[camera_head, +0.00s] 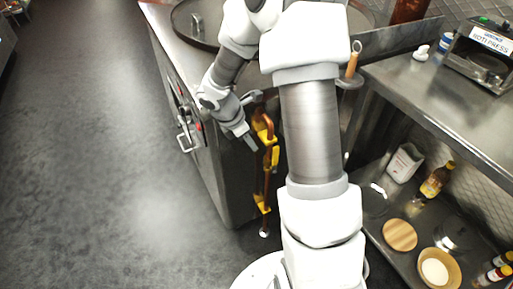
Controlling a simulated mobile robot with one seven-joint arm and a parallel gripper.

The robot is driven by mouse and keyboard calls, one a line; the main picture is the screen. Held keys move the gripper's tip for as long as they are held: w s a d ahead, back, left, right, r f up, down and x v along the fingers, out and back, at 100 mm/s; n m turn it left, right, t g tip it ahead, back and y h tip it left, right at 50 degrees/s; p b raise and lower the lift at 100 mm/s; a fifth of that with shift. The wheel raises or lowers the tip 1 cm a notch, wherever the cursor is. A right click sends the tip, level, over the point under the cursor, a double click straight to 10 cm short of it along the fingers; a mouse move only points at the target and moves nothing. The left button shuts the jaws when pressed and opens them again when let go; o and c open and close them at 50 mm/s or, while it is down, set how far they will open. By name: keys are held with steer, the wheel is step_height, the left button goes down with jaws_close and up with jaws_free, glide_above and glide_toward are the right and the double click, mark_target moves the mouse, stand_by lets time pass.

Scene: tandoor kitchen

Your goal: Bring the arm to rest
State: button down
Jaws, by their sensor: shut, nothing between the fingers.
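My arm rises through the middle of the view and bends over to the left at the top. My gripper (249,141) hangs at the arm's end, pointing down and to the right. Its fingers are shut and hold nothing. It is in front of the steel oven cabinet's side, close to a hanging rack of brown and yellow tools (265,165). I cannot tell whether the gripper touches them.
The steel cabinet (215,165) with a round lid on top stands left of my arm. A steel counter (430,95) at right carries a roti press (482,50). Its lower shelf holds a bottle (436,181), a wooden disc (399,235) and a bowl (440,268). The floor at left is clear.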

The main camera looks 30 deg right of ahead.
steer(key=shift+d+v, duration=0.2)
steer(key=shift+v, duration=0.95)
steer(key=s+a+r+m+t, duration=0.1)
steer(key=s+a+r+m, duration=0.1)
steer(key=s+r+m, duration=0.45)
steer(key=s+a+r+m+t, duration=0.1)
steer(key=s+r+m, duration=0.15)
steer(key=r, duration=0.65)
steer(key=s+a+r+m+t+y, duration=0.45)
steer(key=s+a+r+m, duration=0.2)
steer(key=s+m, duration=0.35)
step_height(320, 180, up, 14)
steer(key=g+p, duration=0.1)
steer(key=p, duration=1.3)
steer(key=shift+s+a+n, duration=0.15)
steer(key=shift+s+n, duration=0.15)
steer(key=shift+s, duration=0.15)
steer(key=shift+f, duration=0.15)
